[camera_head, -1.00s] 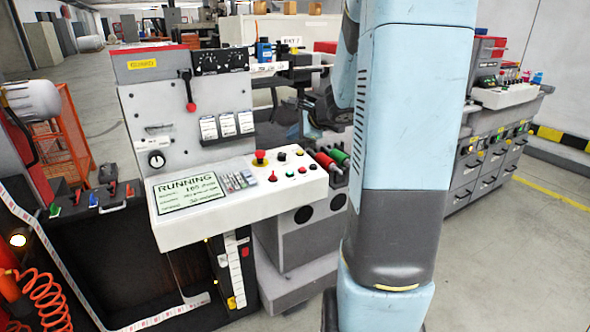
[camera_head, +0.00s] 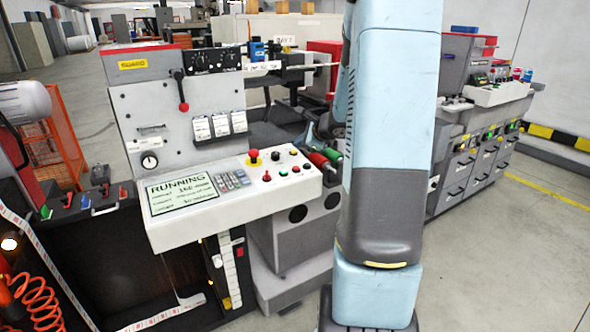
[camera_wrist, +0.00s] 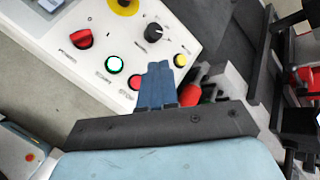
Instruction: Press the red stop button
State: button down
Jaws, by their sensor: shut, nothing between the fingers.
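The red stop button (camera_wrist: 135,81) is a small round red cap on the white sloping panel (camera_head: 220,207). In the wrist view it sits just left of my gripper (camera_wrist: 156,68), beside the lit green button (camera_wrist: 114,64). My gripper's blue fingers are shut and empty, and they overlap the panel in that picture. I cannot tell whether they touch it. The screen (camera_head: 182,194) reads RUNNING.
A red mushroom button on a yellow ring (camera_head: 253,157), a red selector (camera_head: 267,176) and a black knob (camera_wrist: 153,32) share the panel.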

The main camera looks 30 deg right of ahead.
send_over(299, 172)
jog(key=shift+s+f, duration=0.1)
jog(key=shift+f, duration=3.25)
jog(key=shift+a+f, duration=0.1)
jog(key=shift+f, duration=0.65)
jog(key=shift+r, duration=0.1)
dwell(0.5)
jog(key=shift+r, duration=0.75)
jog(key=r, duration=0.5)
jog(key=shift+s, duration=0.4)
dwell(0.6)
